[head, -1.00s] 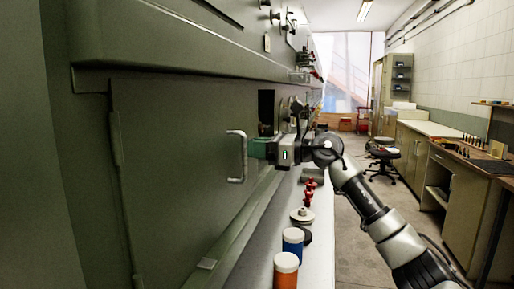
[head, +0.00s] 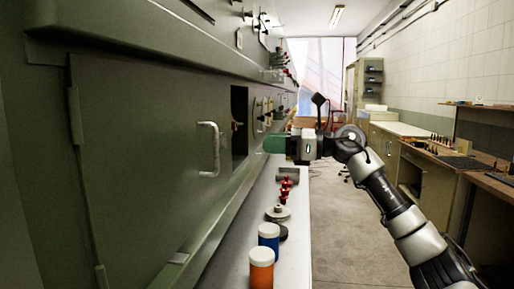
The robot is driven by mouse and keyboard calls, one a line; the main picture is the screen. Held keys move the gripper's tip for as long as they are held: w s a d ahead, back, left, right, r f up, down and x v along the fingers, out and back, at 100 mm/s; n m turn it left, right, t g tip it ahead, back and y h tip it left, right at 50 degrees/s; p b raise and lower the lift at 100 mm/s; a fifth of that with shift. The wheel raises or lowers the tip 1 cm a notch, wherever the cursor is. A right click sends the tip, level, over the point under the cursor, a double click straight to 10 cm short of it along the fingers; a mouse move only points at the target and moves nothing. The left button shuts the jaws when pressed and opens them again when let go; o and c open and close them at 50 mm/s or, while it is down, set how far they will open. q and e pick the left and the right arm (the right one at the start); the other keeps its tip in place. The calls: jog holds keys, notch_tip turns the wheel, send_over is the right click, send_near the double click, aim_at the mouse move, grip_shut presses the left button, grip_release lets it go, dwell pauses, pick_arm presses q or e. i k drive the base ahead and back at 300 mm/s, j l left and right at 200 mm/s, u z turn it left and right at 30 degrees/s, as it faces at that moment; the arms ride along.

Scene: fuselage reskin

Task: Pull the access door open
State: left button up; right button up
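The access door (head: 150,165) is a large green panel on the left, with a hinge strip along its left side. Its pale, C-shaped upright handle (head: 215,150) stands near the panel's right edge. I cannot tell whether the door is fully closed or slightly ajar. My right gripper (head: 268,144), with green fingers pointing left, is to the right of the handle and apart from it. Nothing shows in its fingers, but their gap cannot be made out from this side. My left gripper is out of view.
A dark opening (head: 239,118) lies right of the door. A pale ledge (head: 225,262) below carries an orange jar (head: 262,272), a blue jar (head: 268,238), a round metal part (head: 277,213) and small red parts (head: 286,186). The floor (head: 335,235) at right is clear.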

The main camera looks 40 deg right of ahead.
aim_at(152, 163)
jog(key=k+l, duration=0.75)
jog(key=l, duration=0.2)
